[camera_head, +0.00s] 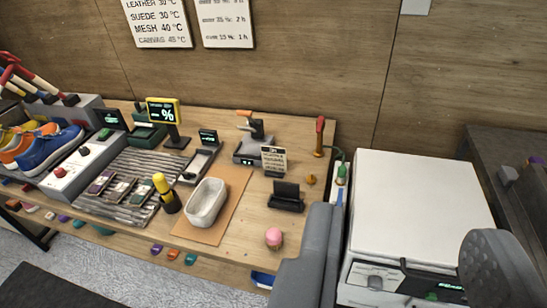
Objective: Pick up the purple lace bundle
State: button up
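Small coloured pieces lie in a row along the front edge of the wooden table (240,240). One purple piece (156,249) is at the front middle, beside a red-orange piece (172,254) and a teal piece (190,258). Another purple piece (64,218) lies farther left on the same edge. They are too small to tell which is the lace bundle. My gripper (405,228) shows as two grey fingers at the lower right, wide apart with nothing held between them. It is well to the right of the purple pieces.
A white tub (207,203) stands on a brown mat (237,183). A slatted grey rack (148,163) is left of it. A pink ball-like item (273,237) is near the front edge. A white-topped machine (420,195) stands right of the table. Blue and orange shoes are at far left.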

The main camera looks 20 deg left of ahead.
aim_at(101, 183)
jog(key=u, duration=1.35)
